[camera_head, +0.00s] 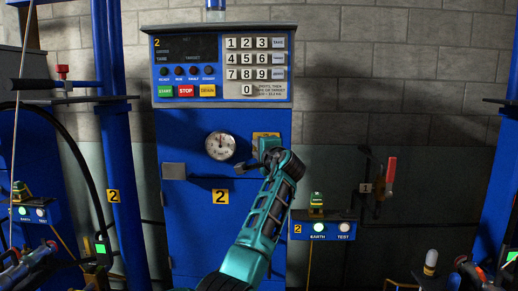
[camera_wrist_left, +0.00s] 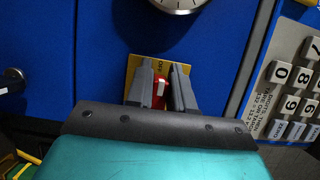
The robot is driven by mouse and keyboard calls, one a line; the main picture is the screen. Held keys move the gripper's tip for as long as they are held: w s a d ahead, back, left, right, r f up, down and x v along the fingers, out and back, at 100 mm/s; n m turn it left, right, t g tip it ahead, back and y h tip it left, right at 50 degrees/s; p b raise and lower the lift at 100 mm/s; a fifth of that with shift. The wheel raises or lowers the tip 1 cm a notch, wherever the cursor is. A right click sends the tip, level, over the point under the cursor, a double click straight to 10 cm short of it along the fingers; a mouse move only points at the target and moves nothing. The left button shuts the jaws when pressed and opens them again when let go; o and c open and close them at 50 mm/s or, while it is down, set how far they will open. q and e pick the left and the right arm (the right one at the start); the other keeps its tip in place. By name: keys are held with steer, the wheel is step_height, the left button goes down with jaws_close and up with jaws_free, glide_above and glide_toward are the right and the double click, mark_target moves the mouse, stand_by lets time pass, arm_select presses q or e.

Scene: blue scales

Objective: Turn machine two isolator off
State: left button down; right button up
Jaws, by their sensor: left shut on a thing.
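The machine two isolator is a red knob (camera_wrist_left: 160,92) with a white mark, on a yellow plate (camera_wrist_left: 132,68) on the blue cabinet front. In the head view the yellow plate (camera_head: 266,135) shows just right of the round dial, and the knob is hidden by my gripper. My left gripper (camera_wrist_left: 162,90) is shut on the red knob, with one grey finger on each side of it. In the head view my teal left arm reaches up from the bottom to the gripper (camera_head: 262,152). The plate's lettering is partly covered. My right gripper is not in view.
The blue machine two cabinet (camera_head: 190,235) carries a round dial (camera_head: 220,146) and a keypad (camera_head: 255,60) above the gripper. A small blue EARTH/TEST box (camera_head: 331,230) and a red-handled lever (camera_head: 390,172) are to the right. A blue post (camera_head: 125,150) stands left.

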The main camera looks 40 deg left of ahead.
arm_select(q)
steer(key=c, duration=1.1)
jaws_free()
steer(key=v, duration=1.3)
steer(key=s+d+f+m+t+h+p, duration=0.1)
steer(key=d+f+t+h, duration=0.2)
steer(key=f, duration=0.6)
steer(key=s+d+f+m+h, duration=0.1)
steer(key=d+f+h, duration=0.35)
steer(key=f, duration=0.45)
steer(key=s+d+f+m+t+h+p, duration=0.1)
steer(key=d+f+t+h, duration=0.3)
steer(key=f, duration=0.6)
steer(key=s+d+f+n+g+h, duration=0.1)
steer(key=s+d+f+n+h, duration=0.1)
steer(key=s+d+f, duration=0.2)
steer(key=s+d+f+n+g+h, duration=0.2)
steer(key=s+d+f, duration=0.3)
steer(key=s, duration=0.5)
steer(key=s+d+f+n+g+h+p, duration=0.1)
steer(key=s+d+f, duration=0.3)
steer(key=s, duration=0.4)
steer(key=shift+d+f+n+h, duration=0.4)
steer(key=shift+d+h, duration=0.25)
steer(key=shift+h, duration=0.2)
